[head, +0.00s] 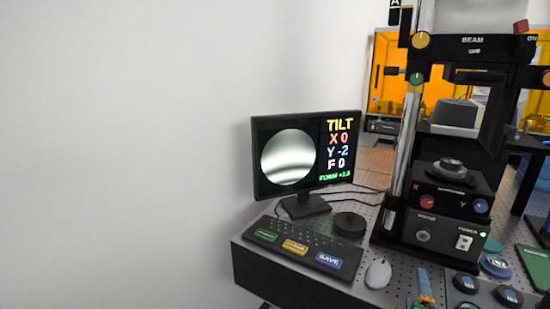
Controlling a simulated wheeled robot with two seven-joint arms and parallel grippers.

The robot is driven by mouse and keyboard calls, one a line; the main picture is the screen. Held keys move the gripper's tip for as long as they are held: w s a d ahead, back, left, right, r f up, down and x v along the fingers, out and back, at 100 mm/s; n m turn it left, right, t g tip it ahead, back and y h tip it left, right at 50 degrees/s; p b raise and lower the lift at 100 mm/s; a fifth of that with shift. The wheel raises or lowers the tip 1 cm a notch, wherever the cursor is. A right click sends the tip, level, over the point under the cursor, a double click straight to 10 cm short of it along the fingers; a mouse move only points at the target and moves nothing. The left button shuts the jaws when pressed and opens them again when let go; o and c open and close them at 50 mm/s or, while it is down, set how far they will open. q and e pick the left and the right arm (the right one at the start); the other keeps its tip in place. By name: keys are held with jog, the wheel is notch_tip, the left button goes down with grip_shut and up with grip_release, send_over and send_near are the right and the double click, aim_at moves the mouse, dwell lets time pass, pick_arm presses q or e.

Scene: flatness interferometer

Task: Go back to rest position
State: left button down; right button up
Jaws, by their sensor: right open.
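The interferometer (412,150) stands on the bench at the right, a black frame with a bright column. Its control box (440,235) has red and blue knobs and a lit green lamp. A round part (452,167) sits on its stage. My left gripper is not in view.
The perforated bench (345,275) carries a keyboard (305,245) with green, yellow and blue keys, a black puck (349,225), a pale mouse (378,273), a blue-and-orange item (425,284) and several round pieces at front right. Orange panels (395,62) stand behind. The left is bare wall.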

jog(key=s+a+f+m+g+y, duration=0.4)
jog(key=s+a+f+m+g, duration=0.15)
jog(key=s+f, duration=0.55)
jog(key=s+a+f+m+g+y, duration=0.4)
jog(key=s+a+f+g, duration=0.15)
jog(key=s+f, duration=0.6)
notch_tip(320, 180, down, 16)
jog(key=s, duration=0.2)
jog(key=s+d+f+g, duration=0.1)
jog(key=s+d+f, duration=0.1)
jog(key=s+f, duration=0.7)
jog(key=s, duration=0.3)
jog(key=shift+d+h, duration=0.2)
jog(key=shift+h, duration=0.1)
jog(key=shift+s+n, duration=0.1)
jog(key=shift+n, duration=0.15)
